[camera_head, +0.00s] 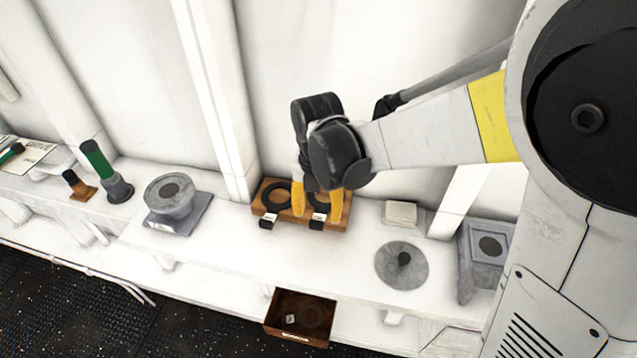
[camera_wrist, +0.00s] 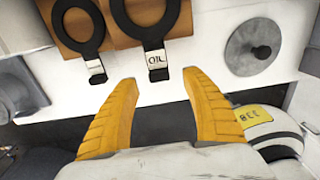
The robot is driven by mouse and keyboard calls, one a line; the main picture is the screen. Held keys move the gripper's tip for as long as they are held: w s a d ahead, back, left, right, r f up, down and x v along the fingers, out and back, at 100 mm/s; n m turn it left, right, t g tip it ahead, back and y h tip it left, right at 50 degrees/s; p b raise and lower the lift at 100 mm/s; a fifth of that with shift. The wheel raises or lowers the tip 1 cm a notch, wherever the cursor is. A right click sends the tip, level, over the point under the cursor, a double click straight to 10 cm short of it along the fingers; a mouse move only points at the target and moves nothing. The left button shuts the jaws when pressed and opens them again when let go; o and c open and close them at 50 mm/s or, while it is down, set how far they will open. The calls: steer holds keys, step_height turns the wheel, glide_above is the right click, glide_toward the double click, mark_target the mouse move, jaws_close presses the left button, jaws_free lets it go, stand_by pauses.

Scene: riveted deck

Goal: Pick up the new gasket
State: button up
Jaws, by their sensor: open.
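Two black ring gaskets with tagged tabs lie side by side on a wooden board (camera_head: 345,218). The left gasket (camera_wrist: 99,32) has a small pale tag whose marking I cannot read. The right gasket (camera_wrist: 150,34) has a white tag (camera_wrist: 156,56) with dark letters that I cannot read surely. I cannot tell which gasket is the new one. My gripper (camera_head: 316,216) has its orange fingers spread and empty, over the board's right part and partly hiding the right gasket in the head view. In the wrist view, its fingertips (camera_wrist: 160,79) lie either side of the right gasket's tab end.
A grey disc with a knob (camera_head: 402,266) and a pale block (camera_head: 401,213) are to the right. A grey round-topped stand (camera_head: 172,198) and a green-handled tool (camera_head: 104,170) are to the left. An open brown box (camera_head: 300,318) sits below the shelf's front edge.

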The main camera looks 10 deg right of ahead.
mark_target(317, 220)
steer(key=f, duration=0.4)
steer(key=shift+w+a+f+b, duration=0.1)
steer(key=shift+w+f+b, duration=0.1)
steer(key=shift+b, duration=0.15)
steer(key=shift+r, duration=0.1)
steer(key=c, duration=1.2)
